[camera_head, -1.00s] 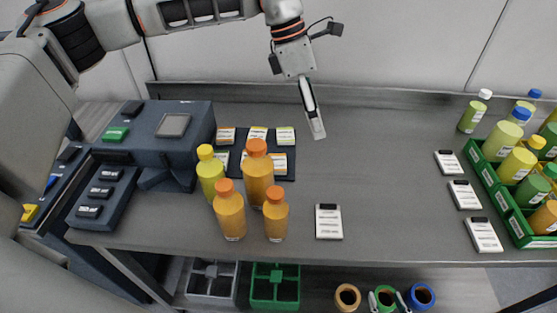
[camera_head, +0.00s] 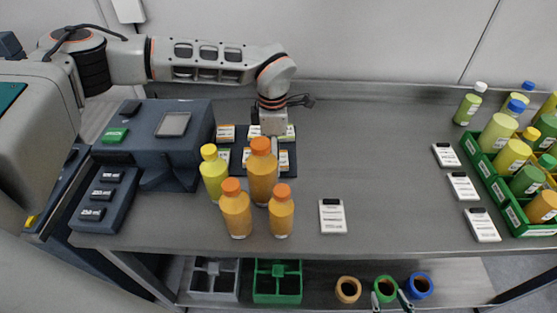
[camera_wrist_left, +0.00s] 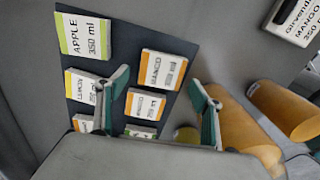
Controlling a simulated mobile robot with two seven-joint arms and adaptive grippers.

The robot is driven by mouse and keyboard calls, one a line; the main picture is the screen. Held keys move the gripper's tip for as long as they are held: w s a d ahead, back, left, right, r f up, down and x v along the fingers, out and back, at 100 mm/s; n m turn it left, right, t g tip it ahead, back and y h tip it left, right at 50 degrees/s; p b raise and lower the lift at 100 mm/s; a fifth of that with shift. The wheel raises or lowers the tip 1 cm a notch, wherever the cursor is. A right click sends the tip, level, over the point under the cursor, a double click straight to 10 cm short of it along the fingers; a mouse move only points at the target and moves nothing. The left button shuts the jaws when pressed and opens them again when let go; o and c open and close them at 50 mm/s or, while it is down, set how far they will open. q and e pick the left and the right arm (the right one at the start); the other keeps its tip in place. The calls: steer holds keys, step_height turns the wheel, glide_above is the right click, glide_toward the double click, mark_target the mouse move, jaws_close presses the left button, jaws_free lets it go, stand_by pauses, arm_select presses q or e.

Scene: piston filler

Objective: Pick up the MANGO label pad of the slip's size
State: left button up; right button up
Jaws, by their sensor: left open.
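Label pads lie in two columns on a dark mat (camera_wrist_left: 112,70). In the left wrist view, a MANGO pad with an orange edge (camera_wrist_left: 163,68) is in the right column, with a second MANGO pad (camera_wrist_left: 145,103) below it; their size figures are blurred. My left gripper (camera_wrist_left: 160,82) is open and empty above the pads, its fingers either side of the MANGO column. In the head view it is over the mat (camera_head: 293,170), its tips hidden behind bottles. My right gripper (camera_head: 390,299) is low at the front, fingers apart.
Orange bottles (camera_head: 236,210) and a yellow-green bottle (camera_head: 213,175) stand just in front of the mat. A dark machine (camera_head: 172,150) is to the left. Several slips (camera_head: 463,187) and a green crate (camera_head: 474,153) with bottles are at the right.

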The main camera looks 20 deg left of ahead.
arm_select(q)
steer(key=shift+f, duration=0.3)
steer(key=c, duration=1.2)
steer(key=shift+r, duration=0.1)
